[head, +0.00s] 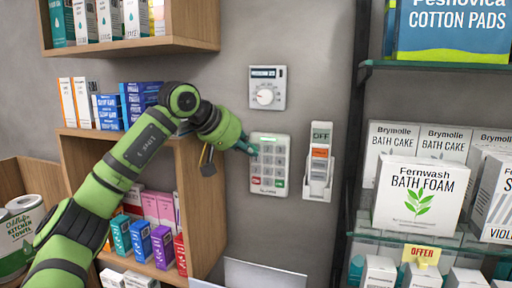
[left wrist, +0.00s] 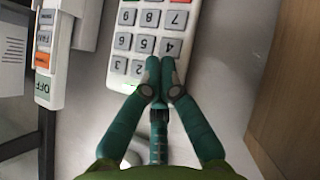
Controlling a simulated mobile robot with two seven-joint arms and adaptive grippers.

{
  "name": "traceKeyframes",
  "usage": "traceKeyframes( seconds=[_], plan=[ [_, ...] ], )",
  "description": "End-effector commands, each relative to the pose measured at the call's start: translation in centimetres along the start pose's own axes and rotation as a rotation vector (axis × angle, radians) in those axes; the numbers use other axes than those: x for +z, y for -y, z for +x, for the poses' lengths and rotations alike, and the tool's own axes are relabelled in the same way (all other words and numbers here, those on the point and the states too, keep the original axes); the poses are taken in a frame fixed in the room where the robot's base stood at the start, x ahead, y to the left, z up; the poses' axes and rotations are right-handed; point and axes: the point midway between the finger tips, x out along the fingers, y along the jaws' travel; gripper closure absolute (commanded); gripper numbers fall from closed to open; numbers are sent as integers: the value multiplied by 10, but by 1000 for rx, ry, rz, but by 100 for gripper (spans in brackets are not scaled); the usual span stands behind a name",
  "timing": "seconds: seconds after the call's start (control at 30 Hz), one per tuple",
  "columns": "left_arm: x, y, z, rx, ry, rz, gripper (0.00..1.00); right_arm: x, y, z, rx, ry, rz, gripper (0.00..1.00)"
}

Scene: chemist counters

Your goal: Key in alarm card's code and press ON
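The white keypad (head: 270,165) is on the grey wall, with rows of grey keys, a red key (head: 255,181) at bottom left and a green key (head: 281,182) at bottom right. Their labels are too small to read. My left gripper (head: 251,149) is at the keypad's upper left. In the left wrist view the keypad (left wrist: 144,43) appears upside down. There the gripper (left wrist: 160,66) has its fingertips together, empty, over the 1 key's place, just below the 4; the 1 is hidden. I cannot tell whether they touch. No alarm card can be made out. My right gripper is out of view.
A switch panel (head: 319,160) marked OFF, with an orange part, is right of the keypad. A dial unit (head: 266,88) is above. A wooden shelf (head: 205,190) with boxes is at left, and a glass shelf (head: 385,66) with bath goods at right.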

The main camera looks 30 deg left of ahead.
Motion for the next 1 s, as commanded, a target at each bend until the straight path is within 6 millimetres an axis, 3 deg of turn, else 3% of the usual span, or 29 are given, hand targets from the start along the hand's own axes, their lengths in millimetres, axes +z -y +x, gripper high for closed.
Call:
traceKeyframes(
  seconds=[1.0],
  plan=[
    [-5, 0, 5, 1, -1, 0, 100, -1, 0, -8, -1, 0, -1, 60]
  ],
)
